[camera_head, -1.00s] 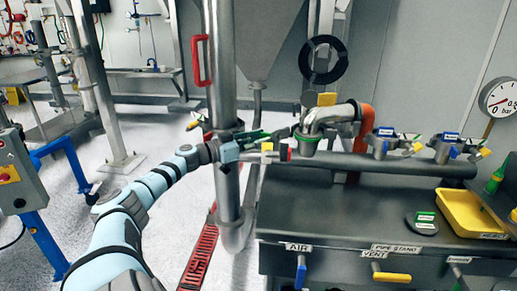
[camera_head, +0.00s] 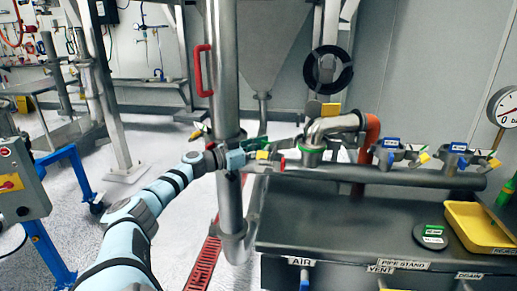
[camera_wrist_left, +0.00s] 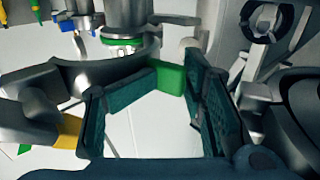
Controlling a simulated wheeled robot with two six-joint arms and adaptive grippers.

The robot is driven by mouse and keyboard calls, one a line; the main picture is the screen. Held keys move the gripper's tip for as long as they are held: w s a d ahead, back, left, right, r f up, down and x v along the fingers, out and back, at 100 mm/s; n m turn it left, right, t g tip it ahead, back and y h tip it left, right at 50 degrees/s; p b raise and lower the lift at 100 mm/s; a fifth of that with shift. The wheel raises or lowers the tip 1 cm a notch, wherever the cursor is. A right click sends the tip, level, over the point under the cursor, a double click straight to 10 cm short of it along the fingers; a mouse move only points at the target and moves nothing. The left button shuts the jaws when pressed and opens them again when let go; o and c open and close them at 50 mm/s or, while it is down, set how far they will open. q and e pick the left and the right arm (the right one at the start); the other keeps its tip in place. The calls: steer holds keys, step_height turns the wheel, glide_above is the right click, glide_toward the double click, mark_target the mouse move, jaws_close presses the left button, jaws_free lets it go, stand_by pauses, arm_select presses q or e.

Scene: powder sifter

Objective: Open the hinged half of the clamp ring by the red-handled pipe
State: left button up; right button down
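The steel pipe (camera_head: 224,75) with the red handle (camera_head: 203,70) stands upright left of centre in the head view. My left gripper (camera_head: 250,158) is at this pipe, around the height of the clamp ring, most of which it hides. In the left wrist view a grey curved ring part (camera_wrist_left: 75,72) shows behind the fingers, with a yellow tab (camera_wrist_left: 68,132). A green tab (camera_wrist_left: 171,78) lies between the tips of my left gripper (camera_wrist_left: 172,88). The fingers are apart; I cannot tell whether they touch the tab. My right gripper is not in view.
A grey pipe stand (camera_head: 330,215) with a curved pipe (camera_head: 335,126) and clamps on top fills the right side. A yellow tray (camera_head: 475,240) and a black disc (camera_head: 430,236) lie on it. A red floor grate (camera_head: 203,258) runs below the upright pipe.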

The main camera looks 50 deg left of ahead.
arm_select(q)
steer(key=shift+s+a+f, duration=0.15)
steer(key=shift+s+f, duration=0.05)
steer(key=shift+s, duration=0.05)
stand_by(0.3)
step_height(320, 180, up, 10)
stand_by(0.4)
stand_by(0.4)
